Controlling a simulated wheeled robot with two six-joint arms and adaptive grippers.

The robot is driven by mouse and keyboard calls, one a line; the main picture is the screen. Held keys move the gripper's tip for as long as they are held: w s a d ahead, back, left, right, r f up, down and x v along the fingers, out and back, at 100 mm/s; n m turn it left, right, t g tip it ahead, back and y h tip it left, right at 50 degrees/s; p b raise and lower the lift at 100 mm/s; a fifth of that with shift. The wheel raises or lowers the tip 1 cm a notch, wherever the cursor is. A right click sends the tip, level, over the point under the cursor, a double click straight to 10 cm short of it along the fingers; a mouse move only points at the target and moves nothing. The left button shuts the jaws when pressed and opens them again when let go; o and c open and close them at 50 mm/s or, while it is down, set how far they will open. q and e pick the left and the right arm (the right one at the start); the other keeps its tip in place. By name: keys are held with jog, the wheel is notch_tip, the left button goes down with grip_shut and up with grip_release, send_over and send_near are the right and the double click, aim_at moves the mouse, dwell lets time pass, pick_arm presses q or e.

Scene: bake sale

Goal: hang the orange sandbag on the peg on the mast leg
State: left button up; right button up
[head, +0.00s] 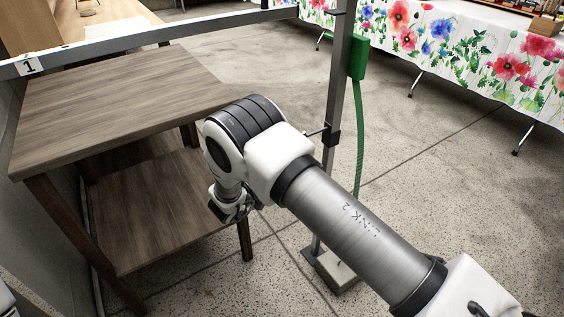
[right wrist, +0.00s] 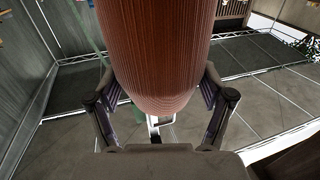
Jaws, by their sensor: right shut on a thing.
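My right gripper (head: 234,210) hangs below my wrist, over the side table's lower shelf in the head view. In the right wrist view it (right wrist: 156,92) is shut on a rounded, ribbed reddish-brown bag, the orange sandbag (right wrist: 160,45). The sandbag is not seen in the head view. The grey mast leg (head: 337,90) stands upright to the right of the gripper, apart from it. A dark clamp (head: 332,136) on the leg carries a short peg (head: 316,132) pointing left, partly beside my arm. My left gripper is not in view.
A wooden side table (head: 110,95) with a lower shelf (head: 165,215) stands at left. A horizontal beam (head: 150,38) crosses above it. A green box (head: 358,57) and green rope (head: 359,140) hang by the mast. A block (head: 337,272) sits at its foot. The floor at right is clear.

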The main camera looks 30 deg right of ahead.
jog(key=d+f, duration=0.1)
jog(key=d, duration=0.5)
jog(key=shift+w+d, duration=0.3)
dwell(0.5)
jog(key=shift+f+b, duration=0.55)
dwell(1.2)
jog(key=o, duration=1.7)
jog(key=shift+f, duration=0.1)
